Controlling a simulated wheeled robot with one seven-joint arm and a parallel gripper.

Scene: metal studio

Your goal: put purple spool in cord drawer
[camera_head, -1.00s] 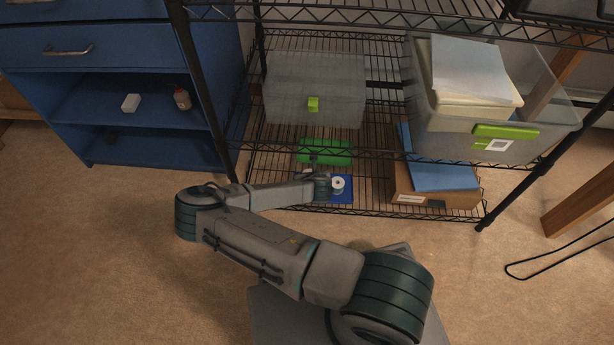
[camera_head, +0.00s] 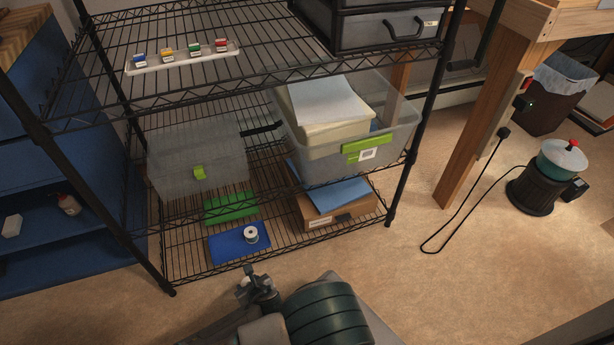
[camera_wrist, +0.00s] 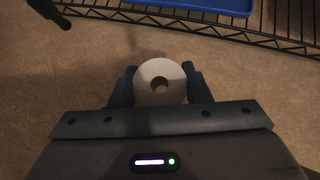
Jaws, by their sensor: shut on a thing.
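My gripper (camera_head: 256,284) is in front of the lower wire shelf in the head view, over the carpet. In the wrist view it is shut on a spool (camera_wrist: 146,79). That spool's pale round end and centre hole face the camera; the thread colour is hidden. Another spool (camera_head: 251,234) with pale ends stands on the blue mat (camera_head: 226,246) on the bottom shelf; its thread colour is too small to tell. A dark drawer unit (camera_head: 372,31) with a handle and a small label stands on the upper shelf at the right. Its front looks shut; the label is unreadable.
The wire shelf's front rail (camera_head: 220,275) and posts are close to my gripper. A cord (camera_head: 455,228) lies on the open carpet at right.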

